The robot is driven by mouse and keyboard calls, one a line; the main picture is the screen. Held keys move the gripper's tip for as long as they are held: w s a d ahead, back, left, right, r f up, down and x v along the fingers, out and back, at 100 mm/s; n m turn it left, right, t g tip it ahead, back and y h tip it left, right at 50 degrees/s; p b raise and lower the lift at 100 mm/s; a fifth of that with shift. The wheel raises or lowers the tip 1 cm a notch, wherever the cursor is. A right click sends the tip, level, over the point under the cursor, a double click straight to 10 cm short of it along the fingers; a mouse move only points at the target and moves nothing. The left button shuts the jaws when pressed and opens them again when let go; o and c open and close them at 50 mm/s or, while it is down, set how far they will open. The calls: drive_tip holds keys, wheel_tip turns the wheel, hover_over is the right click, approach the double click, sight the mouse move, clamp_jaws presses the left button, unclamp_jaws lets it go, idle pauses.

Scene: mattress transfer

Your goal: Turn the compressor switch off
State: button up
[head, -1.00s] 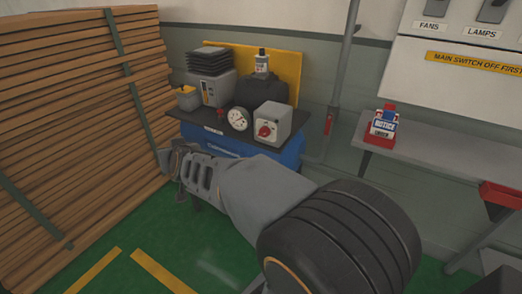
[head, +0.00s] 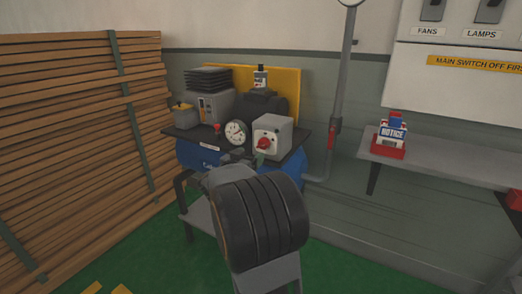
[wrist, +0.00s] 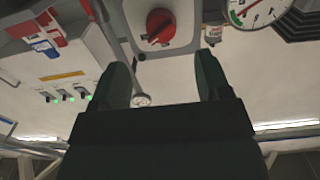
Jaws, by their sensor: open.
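The compressor (head: 198,157), with a blue tank and a dark top plate, stands by the back wall in the head view. Its switch is a light grey box (head: 280,133) with a red rotary knob (head: 264,143) on its front. In the wrist view the red knob (wrist: 160,24) sits on the box face at the top, its grip tilted, with a pale mark on it. My gripper (wrist: 163,75) is open and empty. Its two dark green fingers point toward the box, spread to either side of the knob and apart from it. In the head view my arm hides most of the gripper.
A round gauge (head: 235,132) and a small red-topped valve (head: 217,129) are left of the switch. A vertical pipe (head: 345,90) rises to its right. Stacked timber (head: 70,150) stands at the left.

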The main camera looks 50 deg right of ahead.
sight(261, 146)
drive_tip(key=b+x, duration=0.1)
drive_tip(key=x, duration=0.7)
drive_tip(key=shift+c, duration=0.5)
drive_tip(key=c, duration=0.8)
